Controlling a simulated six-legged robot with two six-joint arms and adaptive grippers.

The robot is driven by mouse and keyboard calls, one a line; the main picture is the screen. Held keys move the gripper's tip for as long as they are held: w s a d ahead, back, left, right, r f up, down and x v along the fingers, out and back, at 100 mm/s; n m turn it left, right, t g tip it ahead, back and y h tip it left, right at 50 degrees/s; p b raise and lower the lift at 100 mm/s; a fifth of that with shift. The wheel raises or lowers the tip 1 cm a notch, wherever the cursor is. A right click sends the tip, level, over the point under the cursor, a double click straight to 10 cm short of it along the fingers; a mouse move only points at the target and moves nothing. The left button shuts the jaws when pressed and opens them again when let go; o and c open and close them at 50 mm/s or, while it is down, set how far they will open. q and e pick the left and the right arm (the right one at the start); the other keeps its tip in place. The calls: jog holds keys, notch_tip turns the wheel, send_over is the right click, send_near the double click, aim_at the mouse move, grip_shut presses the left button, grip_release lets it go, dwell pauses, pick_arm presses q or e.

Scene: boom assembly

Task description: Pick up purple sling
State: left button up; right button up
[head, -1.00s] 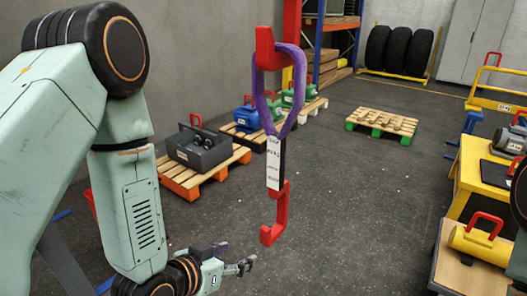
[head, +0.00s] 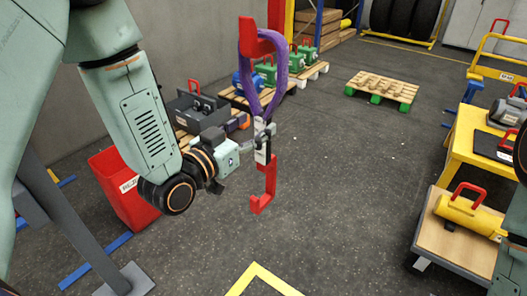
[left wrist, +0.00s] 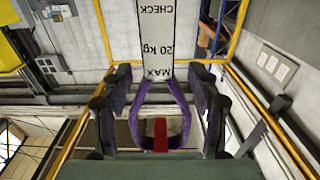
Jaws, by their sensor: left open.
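The purple sling (head: 283,80) hangs as a loop from a red upper hook (head: 256,36). Below it hang a white label piece (head: 262,156) and a red lower hook (head: 264,190). My left gripper (head: 263,138) is open at the label, below the sling's loop, and its fingers partly cover the label. In the left wrist view, the two fingers of my left gripper (left wrist: 160,108) stand apart, with the sling (left wrist: 137,112) showing between them. The label (left wrist: 156,40) reads "MAX 20 kg CHECK" upside down. I cannot tell whether the fingers touch anything. My right gripper is out of view.
A red bin (head: 117,190) stands below my left arm. Pallets with a grey toolbox (head: 196,108) and green items (head: 297,60) lie behind the sling. A yellow table (head: 468,150) and a cart with a yellow cylinder (head: 468,214) stand at the right. The middle floor is clear.

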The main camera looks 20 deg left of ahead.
aim_at(260, 122)
pick_arm(q)
jog(key=x, duration=0.3)
jog(key=shift+w+d+p, duration=0.3)
jog(key=shift+d, duration=0.25)
jog(key=shift+s+a, duration=0.2)
jog(key=shift+a, duration=0.5)
jog(key=c, duration=0.4)
jog(key=shift+c, duration=0.8)
jog(key=shift+w+d, duration=0.2)
jog(key=shift+d, duration=0.4)
jog(key=c, duration=0.4)
jog(key=shift+a, duration=0.2)
grip_shut()
jog(key=shift+s+a, duration=0.1)
jog(key=shift+a, duration=0.1)
jog(key=shift+d, duration=0.1)
